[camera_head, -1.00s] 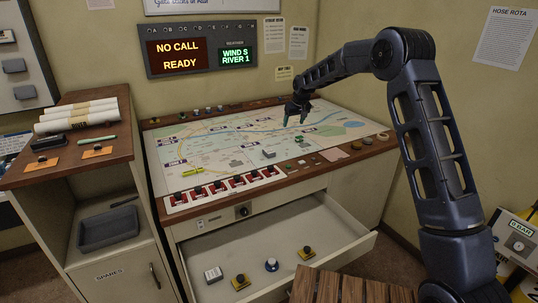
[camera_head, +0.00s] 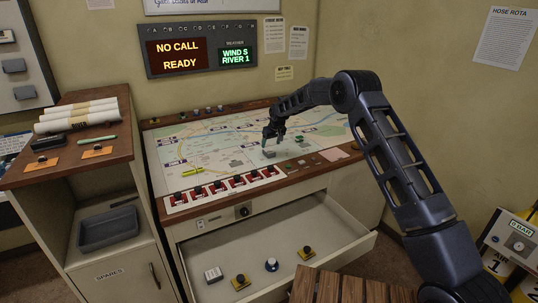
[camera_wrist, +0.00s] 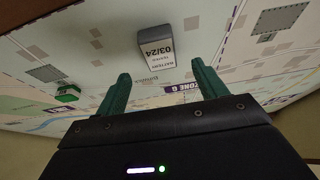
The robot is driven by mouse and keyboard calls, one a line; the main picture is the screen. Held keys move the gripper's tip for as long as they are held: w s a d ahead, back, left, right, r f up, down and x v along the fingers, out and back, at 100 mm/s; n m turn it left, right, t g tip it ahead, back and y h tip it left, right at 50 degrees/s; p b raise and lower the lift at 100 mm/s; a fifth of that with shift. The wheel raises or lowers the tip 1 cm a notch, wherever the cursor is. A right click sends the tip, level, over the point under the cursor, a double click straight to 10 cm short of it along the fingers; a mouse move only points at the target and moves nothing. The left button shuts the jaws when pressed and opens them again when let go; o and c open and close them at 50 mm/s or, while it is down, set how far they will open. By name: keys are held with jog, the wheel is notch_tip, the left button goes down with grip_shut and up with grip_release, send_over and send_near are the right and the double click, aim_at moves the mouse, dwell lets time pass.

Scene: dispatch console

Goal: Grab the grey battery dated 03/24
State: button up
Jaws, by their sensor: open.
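The grey battery (camera_wrist: 157,48) lies on the map in the wrist view, its white label reading 03/24. In the head view, a small grey block (camera_head: 269,154) just below my gripper's fingertips appears to be the same battery. My gripper (camera_wrist: 162,84) has its two green fingers spread apart with nothing between them. The battery is just beyond the fingertips, lined up with the gap. In the head view my gripper (camera_head: 271,141) hangs over the map, pointing down.
Red-based switches (camera_head: 219,187) line the map's front edge. The drawer (camera_head: 325,262) below is open. Bare map surrounds the battery.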

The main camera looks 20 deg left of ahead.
aim_at(269, 150)
jog(key=shift+x, duration=2.95)
jog(key=shift+d, duration=0.1)
jog(key=c, duration=1.2)
jog(key=shift+o, duration=0.2)
